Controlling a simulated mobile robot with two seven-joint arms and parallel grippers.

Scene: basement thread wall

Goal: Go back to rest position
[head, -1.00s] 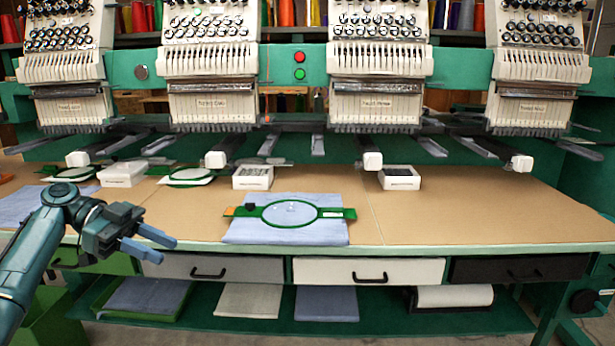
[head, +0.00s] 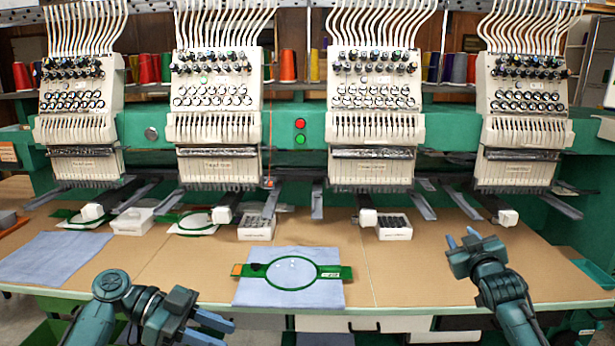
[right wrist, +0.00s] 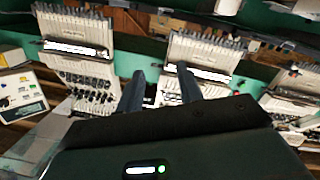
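My left gripper (head: 218,331) is low in the head view, left of centre, in front of the table edge. Its two blue fingers are apart with nothing between them. My right gripper (head: 462,238) is over the right part of the table, fingers pointing up and left in the picture. Its fingers stand apart and empty, and the right wrist view shows the gap between them (right wrist: 160,90). A green embroidery hoop (head: 291,273) lies on a folded blue cloth (head: 285,297) at the table's front middle, apart from both grippers.
Embroidery machine heads (head: 375,120) hang over the back of the brown table (head: 400,270). White boxes (head: 256,230) and another blue cloth (head: 52,258) lie on it. Drawers (head: 365,323) sit under its front edge. The table between hoop and right gripper is clear.

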